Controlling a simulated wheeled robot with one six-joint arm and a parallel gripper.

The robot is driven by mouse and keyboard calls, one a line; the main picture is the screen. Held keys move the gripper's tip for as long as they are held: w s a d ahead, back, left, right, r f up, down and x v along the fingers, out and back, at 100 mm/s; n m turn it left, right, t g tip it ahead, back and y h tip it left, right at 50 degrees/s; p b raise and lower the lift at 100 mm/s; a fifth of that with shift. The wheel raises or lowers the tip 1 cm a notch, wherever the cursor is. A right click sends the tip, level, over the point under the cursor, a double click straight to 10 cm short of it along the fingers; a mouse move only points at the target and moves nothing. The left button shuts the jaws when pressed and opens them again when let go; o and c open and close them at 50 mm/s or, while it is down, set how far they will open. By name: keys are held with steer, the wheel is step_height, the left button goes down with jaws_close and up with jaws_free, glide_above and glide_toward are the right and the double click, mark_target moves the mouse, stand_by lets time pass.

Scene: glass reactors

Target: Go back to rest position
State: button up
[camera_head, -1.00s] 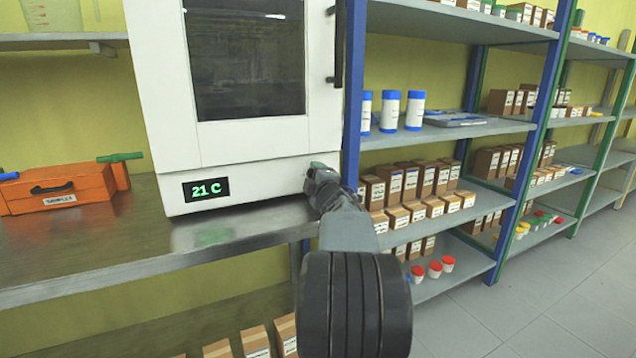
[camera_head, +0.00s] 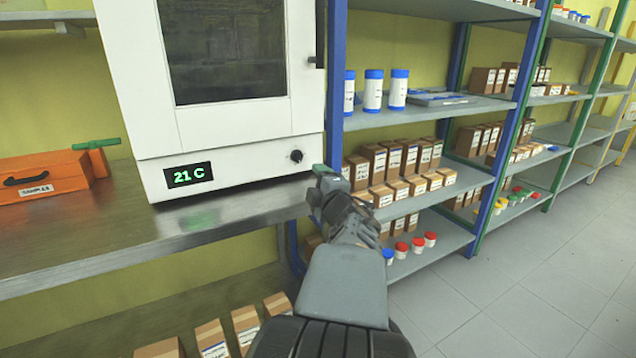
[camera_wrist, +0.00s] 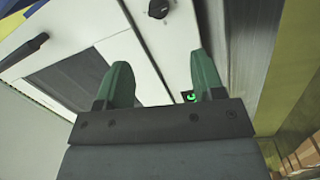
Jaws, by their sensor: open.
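My gripper (camera_wrist: 162,92) is open and empty in the wrist view, its two green fingers apart in front of the white oven. In the head view my gripper (camera_head: 322,172) is at the right end of the bench, just right of the oven, with its fingers mostly hidden behind my wrist. The white oven (camera_head: 230,130) has a dark window, a black knob (camera_head: 296,156) and a display (camera_head: 189,175) reading 21 C. The knob also shows in the wrist view (camera_wrist: 158,8). A gap separates my gripper from the knob.
The oven stands on a metal bench (camera_head: 110,240) beside an orange box (camera_head: 45,180). Close on the right is a blue-posted shelf (camera_head: 440,110) with white bottles (camera_head: 373,92) and brown boxes (camera_head: 395,158). Boxes also lie below the bench. The floor (camera_head: 530,270) at the right is clear.

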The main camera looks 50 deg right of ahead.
stand_by(0.6)
steer(key=w+a+r+m+g+y+p, duration=0.1)
steer(key=w+a+r+m+g+p, duration=0.2)
steer(key=a+p, duration=0.35)
steer(key=w+a+r+m+g+y+p, duration=0.1)
steer(key=w+a+r+m+g+p, duration=0.15)
steer(key=a+m+p, duration=0.4)
steer(key=s+a+g+y+p, duration=0.3)
steer(key=s+a+p, duration=0.2)
steer(key=a, duration=0.4)
steer(key=s+a+r+g+y+p, duration=0.1)
steer(key=s+a+g+y+p, duration=0.2)
steer(key=a+p, duration=0.4)
steer(key=s+a+g, duration=0.1)
steer(key=s+a, duration=0.1)
steer(key=a, duration=0.1)
steer(key=shift+a+y, duration=0.3)
steer(key=shift+y, duration=0.1)
steer(key=shift+m, duration=0.25)
